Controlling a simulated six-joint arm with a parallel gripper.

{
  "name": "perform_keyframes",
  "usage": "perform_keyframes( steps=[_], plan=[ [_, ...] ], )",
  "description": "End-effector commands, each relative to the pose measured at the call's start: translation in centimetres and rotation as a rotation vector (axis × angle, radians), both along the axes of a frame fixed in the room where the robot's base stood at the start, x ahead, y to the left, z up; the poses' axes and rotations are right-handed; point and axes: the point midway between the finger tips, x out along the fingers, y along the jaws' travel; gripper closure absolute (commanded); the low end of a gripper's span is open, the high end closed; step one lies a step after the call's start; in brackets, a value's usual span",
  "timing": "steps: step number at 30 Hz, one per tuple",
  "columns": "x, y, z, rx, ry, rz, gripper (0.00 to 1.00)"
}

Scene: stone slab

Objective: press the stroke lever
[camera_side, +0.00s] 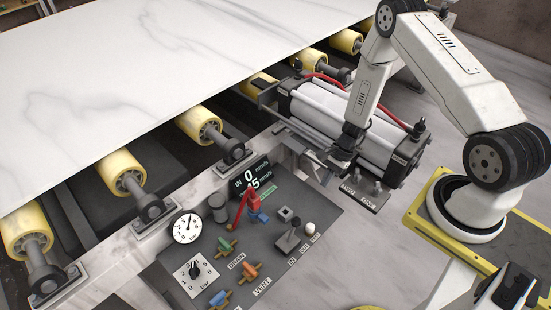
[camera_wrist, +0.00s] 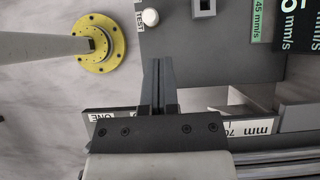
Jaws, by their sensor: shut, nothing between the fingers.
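The stroke lever looks to be the dark lever with a square end (camera_side: 287,214) on the grey control panel (camera_side: 325,212), beside the IN and OUT labels. In the wrist view a square-ended dark piece, likely the same lever (camera_wrist: 203,8), shows at the top edge, mostly cut off. My gripper (camera_side: 322,168) is shut and empty, above and beyond the panel near the cylinder. In the wrist view my closed fingers (camera_wrist: 158,70) point toward the panel edge, below the white TEST button (camera_wrist: 150,17). The gripper looks apart from the lever.
A red handle (camera_side: 240,207), a gauge (camera_side: 187,226), a dial (camera_side: 196,272) and coloured valve handles (camera_side: 227,246) crowd the panel. A display (camera_side: 250,175) stands behind. The cylinder (camera_side: 355,125) and two ZONE switches (camera_side: 377,188) are near my gripper. The slab (camera_side: 130,75) lies on yellow rollers.

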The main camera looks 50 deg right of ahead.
Motion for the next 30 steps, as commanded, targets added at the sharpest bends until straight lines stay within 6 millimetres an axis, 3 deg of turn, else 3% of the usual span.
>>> perform_keyframes(
  steps=[19,30],
  plan=[
    [0.0,0.3,-0.7,0.004,0.004,-0.011,1.00],
    [-0.1,2.3,-3.7,0.004,0.005,-0.009,1.00]
  ],
)
